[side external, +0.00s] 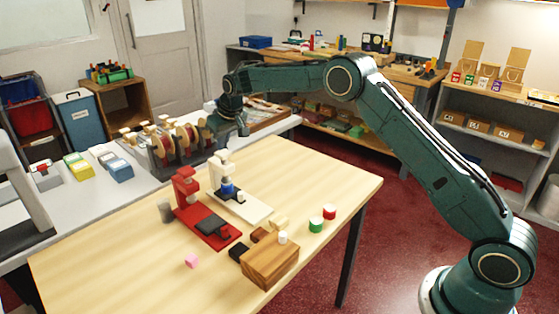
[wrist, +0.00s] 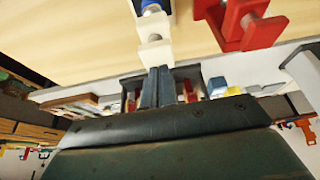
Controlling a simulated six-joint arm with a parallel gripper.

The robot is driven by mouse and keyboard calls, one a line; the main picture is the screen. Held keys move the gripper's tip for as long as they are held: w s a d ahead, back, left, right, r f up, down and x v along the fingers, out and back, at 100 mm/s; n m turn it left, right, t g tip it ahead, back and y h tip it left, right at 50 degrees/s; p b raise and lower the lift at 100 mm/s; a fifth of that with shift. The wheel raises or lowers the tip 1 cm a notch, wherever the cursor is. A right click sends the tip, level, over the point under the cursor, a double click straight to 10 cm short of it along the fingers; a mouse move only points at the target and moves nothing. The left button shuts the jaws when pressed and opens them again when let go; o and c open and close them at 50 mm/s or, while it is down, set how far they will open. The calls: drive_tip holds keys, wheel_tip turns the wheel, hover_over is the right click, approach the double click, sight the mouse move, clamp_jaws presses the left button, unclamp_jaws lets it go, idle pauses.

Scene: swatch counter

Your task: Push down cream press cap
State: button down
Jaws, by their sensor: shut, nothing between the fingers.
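The cream press (side external: 255,208) stands on the wooden table with a pale upright column and head and a blue part under the head. In the wrist view the cream press (wrist: 153,52) shows at top centre, with its blue part at the upper edge. Its cap is small and pale, and I cannot make out its exact height. My gripper (side external: 243,131) is shut and empty, above the cream press and toward the back of the table in the side view. In the wrist view my gripper's fingertips (wrist: 156,70) appear just below the press's pale end; the side view shows a gap between them.
A red press (side external: 187,190) stands left of the cream one; it also shows in the wrist view (wrist: 240,22). The table's right part is clear.

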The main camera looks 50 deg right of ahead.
drive_tip(key=shift+f, duration=1.15)
idle(0.6)
drive_tip(key=shift+r, duration=0.15)
drive_tip(key=shift+r, duration=4)
drive_tip(key=shift+r, duration=0.15)
